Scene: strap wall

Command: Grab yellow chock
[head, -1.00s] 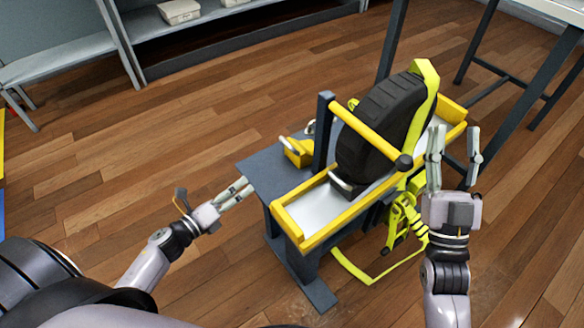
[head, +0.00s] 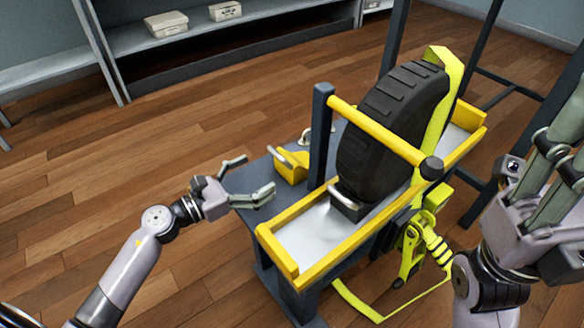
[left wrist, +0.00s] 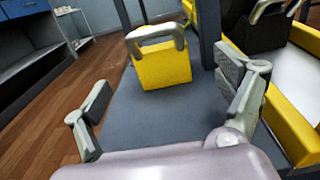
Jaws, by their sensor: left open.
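The yellow chock (head: 291,168), a block with a grey metal handle on top, sits on the dark grey bench (head: 250,217), left of the post. It also shows in the left wrist view (left wrist: 163,66), ahead of my fingers and centred between them. My left gripper (head: 252,180) is open and empty at the bench's left edge, a short gap from the chock. Its spread fingers also show in the left wrist view (left wrist: 168,95). My right gripper (head: 560,165) is at the right edge, partly cut off; whether its jaws are open is unclear.
A black tire (head: 385,130) with a yellow-green strap stands in a yellow-edged tray (head: 305,232). A dark post (head: 320,140) with a yellow bar (head: 375,130) rises just right of the chock. A shelf (head: 120,75) stands at the back left. Wood floor lies open on the left.

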